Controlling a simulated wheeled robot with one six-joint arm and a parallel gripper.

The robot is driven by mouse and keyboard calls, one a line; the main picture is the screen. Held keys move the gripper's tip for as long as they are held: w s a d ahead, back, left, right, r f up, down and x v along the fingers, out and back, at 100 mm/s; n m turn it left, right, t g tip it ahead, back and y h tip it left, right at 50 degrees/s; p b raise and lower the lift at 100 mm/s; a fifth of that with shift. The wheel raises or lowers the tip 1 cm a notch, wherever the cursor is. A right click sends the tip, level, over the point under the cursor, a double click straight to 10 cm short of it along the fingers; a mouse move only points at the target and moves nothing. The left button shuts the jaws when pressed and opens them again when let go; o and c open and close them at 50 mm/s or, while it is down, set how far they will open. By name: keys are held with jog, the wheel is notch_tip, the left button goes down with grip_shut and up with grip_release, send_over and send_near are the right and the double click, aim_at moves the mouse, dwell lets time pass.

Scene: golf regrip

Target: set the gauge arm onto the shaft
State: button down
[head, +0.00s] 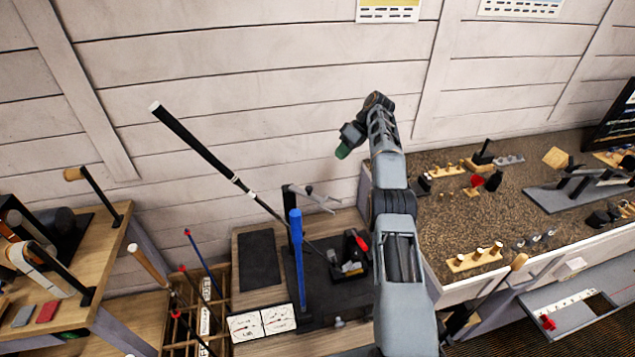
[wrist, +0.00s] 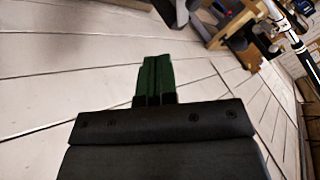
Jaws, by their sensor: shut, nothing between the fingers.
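A golf club shaft (head: 215,160) with a black grip and a pale butt end slants from the upper left down toward the bench at centre. A pale grey arm-like piece (head: 318,199), which may be the gauge arm, sticks out right from a dark upright post beside the shaft's lower part. I cannot tell whether it touches the shaft. My gripper (head: 343,151) is raised in front of the plank wall, to the right of the shaft and above that piece. Its green fingers are closed together and empty, as the wrist view (wrist: 154,70) shows too. The black-and-white shaft (wrist: 291,35) shows at that view's upper right.
A blue upright piece (head: 297,262) stands at the front of the bench. A black device with a red part (head: 353,252) sits to its right. A white dial card (head: 262,322) is at the bench front. A slotted wooden rack (head: 197,310) holds clubs at left.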

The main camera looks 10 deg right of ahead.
jog(key=s+a+f+b, duration=0.2)
jog(key=a+f+b, duration=0.2)
jog(key=a+f, duration=0.4)
jog(key=shift+a+f, duration=0.3)
jog(key=shift+a, duration=0.05)
jog(key=shift+a, duration=0.1)
dwell(0.5)
